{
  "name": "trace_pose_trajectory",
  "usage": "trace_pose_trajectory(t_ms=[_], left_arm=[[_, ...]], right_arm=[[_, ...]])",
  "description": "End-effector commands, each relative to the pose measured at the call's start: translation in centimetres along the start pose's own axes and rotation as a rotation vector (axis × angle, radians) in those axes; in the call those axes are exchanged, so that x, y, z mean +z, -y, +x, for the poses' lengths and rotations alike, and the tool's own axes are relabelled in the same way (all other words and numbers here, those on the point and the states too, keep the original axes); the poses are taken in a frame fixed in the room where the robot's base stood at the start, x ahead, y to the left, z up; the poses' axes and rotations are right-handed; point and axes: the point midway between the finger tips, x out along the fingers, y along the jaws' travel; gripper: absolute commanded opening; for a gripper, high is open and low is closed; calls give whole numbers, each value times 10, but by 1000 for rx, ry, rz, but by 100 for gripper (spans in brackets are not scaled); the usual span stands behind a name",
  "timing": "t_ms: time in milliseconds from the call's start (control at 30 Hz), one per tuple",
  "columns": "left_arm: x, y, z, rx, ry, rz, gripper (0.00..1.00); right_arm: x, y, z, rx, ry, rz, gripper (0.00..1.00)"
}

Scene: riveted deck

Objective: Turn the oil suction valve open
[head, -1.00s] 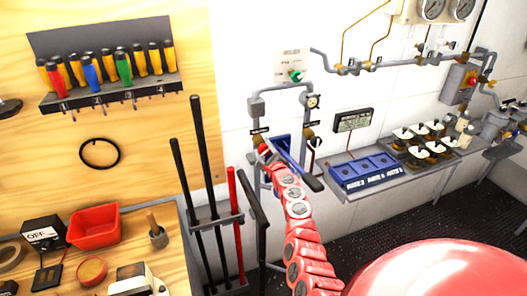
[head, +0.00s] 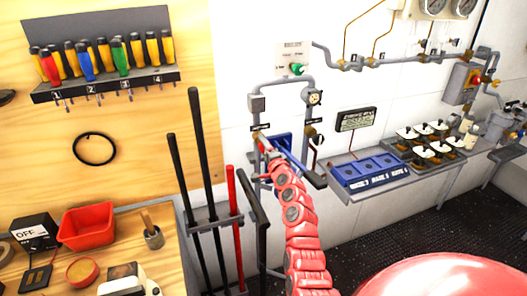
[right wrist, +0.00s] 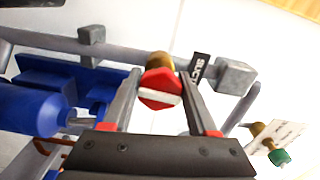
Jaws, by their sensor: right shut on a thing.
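The oil suction valve shows in the right wrist view as a red knob (right wrist: 160,90) with a white stripe, on a brass body (right wrist: 159,61) set in a grey pipe. A black label (right wrist: 198,68) reading "SUCT" is beside it. The stripe lies roughly along the pipe, slightly tilted. My right gripper (right wrist: 158,82) is shut on the knob, one finger on each side. In the head view my right arm reaches up to the left pipe of the wall loop, and the gripper largely hides the valve there. My left gripper is in neither view.
A blue pump (head: 281,141) sits close beside the valve. A green knob (head: 296,69) is on a plate above. A rack of long bars (head: 200,180) stands left of my arm. A blue tray (head: 368,172) is on the shelf to the right.

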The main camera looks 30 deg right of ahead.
Motion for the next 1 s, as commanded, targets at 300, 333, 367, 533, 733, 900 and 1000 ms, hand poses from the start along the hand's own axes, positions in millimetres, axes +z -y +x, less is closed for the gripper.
trace_pose_trajectory(t_ms=[300,333,367,533,733,900,1000], left_arm=[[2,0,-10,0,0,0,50],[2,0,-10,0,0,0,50],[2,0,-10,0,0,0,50],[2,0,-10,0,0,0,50],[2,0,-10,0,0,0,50],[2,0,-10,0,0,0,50],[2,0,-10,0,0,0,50]], right_arm=[[0,-3,0,4,2,-93,3],[0,-3,0,4,2,-97,3],[0,-3,0,4,2,-100,3],[0,-3,0,4,1,-106,3],[0,-3,0,4,1,-106,3],[0,-2,0,4,1,-105,80],[0,-2,0,2,1,-104,89]])
